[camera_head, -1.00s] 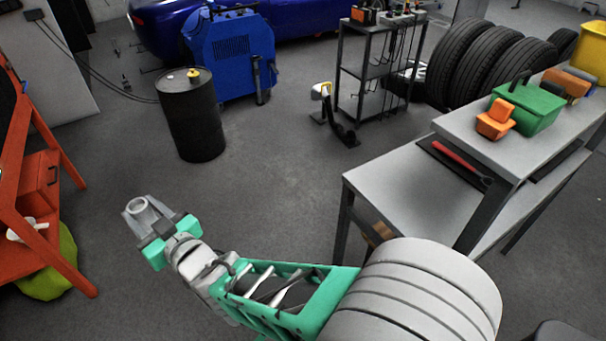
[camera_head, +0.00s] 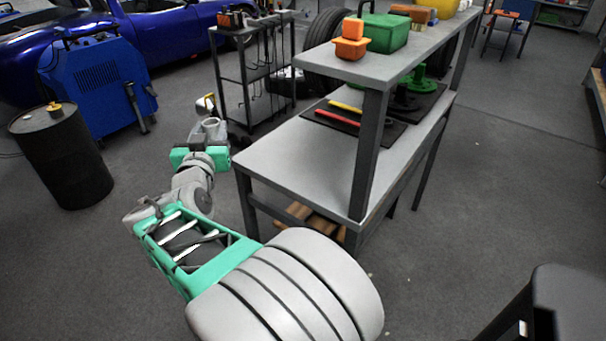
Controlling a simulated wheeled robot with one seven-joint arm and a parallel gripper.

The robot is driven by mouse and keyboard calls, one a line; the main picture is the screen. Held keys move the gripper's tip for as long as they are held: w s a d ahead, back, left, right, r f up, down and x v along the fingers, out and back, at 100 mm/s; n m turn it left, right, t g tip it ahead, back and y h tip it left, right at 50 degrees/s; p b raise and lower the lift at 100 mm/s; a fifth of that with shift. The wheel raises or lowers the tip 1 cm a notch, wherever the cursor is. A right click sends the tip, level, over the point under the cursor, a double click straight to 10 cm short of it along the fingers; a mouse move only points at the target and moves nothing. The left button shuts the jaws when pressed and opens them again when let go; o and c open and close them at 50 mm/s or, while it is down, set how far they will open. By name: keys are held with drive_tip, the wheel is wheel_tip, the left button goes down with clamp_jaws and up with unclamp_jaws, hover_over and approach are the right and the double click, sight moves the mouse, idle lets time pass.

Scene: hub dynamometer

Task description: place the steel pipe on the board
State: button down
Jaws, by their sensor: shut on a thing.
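My gripper (camera_head: 201,152) has teal fingers and is shut on the grey steel pipe (camera_head: 213,131). The pipe points up with its open end showing, held off to the left of the workbench's near left corner. A thin dark board (camera_head: 345,129) lies on the lower top of the workbench, with a red and a yellow tool on it. A second dark board (camera_head: 433,97) farther right bears green and black round parts. I cannot tell which of the two the task means. The pipe is apart from both.
The grey workbench (camera_head: 284,170) has bare room at its left front. Its raised shelf (camera_head: 385,66) on dark posts overhangs the boards and bears a green box and orange bins. A black drum (camera_head: 62,160) and a blue machine (camera_head: 96,85) stand at left.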

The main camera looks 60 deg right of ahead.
drive_tip(key=s+d+m+g+h+b, duration=0.35)
drive_tip(key=s+d+m+g, duration=0.25)
drive_tip(key=s+d+g, duration=0.45)
drive_tip(key=shift+t+y, duration=0.45)
drive_tip(key=shift+t, duration=0.5)
drive_tip(key=shift+s+d+f+b, duration=0.45)
drive_tip(key=shift+s+d+f, duration=0.35)
drive_tip(key=shift+d+f, duration=1.25)
drive_tip(key=shift+s+d+f+b, duration=0.45)
drive_tip(key=shift+s+d+f, duration=0.4)
drive_tip(key=shift+d+f, duration=1.15)
drive_tip(key=shift+s+d+f+b, duration=0.45)
drive_tip(key=shift+s+d+f, duration=0.35)
drive_tip(key=shift+d+f, duration=1.25)
drive_tip(key=shift+a+f, duration=0.35)
drive_tip(key=shift+f, duration=0.15)
drive_tip(key=c, duration=0.8)
unclamp_jaws()
drive_tip(key=shift+c, duration=0.2)
